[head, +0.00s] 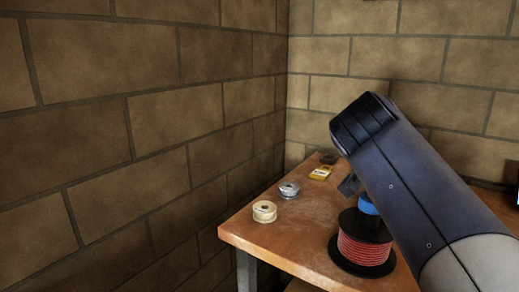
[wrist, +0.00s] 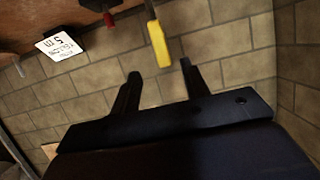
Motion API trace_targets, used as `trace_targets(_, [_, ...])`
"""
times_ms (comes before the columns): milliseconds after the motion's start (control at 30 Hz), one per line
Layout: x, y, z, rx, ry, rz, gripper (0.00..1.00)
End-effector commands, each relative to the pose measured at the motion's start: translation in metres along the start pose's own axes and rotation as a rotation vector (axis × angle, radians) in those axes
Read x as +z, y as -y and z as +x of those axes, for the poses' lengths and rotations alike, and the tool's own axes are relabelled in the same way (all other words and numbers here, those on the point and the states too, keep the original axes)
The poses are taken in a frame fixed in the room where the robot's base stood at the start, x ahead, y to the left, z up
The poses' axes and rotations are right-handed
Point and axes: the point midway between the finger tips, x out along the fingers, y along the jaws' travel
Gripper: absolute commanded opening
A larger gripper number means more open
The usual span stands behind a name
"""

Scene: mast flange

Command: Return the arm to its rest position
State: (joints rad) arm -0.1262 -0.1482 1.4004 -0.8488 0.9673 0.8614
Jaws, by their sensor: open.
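My arm (head: 410,180) reaches in from the lower right in the head view, its dark end raised over the wooden workbench. My gripper (wrist: 160,75) shows in the wrist view with its two dark fingers spread apart and nothing between them. A stone block wall lies beyond the fingers. In the head view most of the gripper is hidden behind the arm; only a small dark piece shows at the arm's left side.
The workbench (head: 290,236) holds a red wire spool (head: 362,250), a cream roll (head: 264,211), a grey roll (head: 289,190) and a yellow item (head: 320,173). Block walls stand left and behind. In the wrist view, a yellow-handled thing (wrist: 158,43) and a white label (wrist: 60,45) appear near the top.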

Motion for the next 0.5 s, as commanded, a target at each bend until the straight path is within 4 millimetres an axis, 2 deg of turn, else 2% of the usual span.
trace_targets(33, [0.003,-0.001,0.013,0.009,0.006,-0.001,0.44])
trace_targets(500, [0.003,-0.002,0.104,0.008,0.006,0.000,0.44])
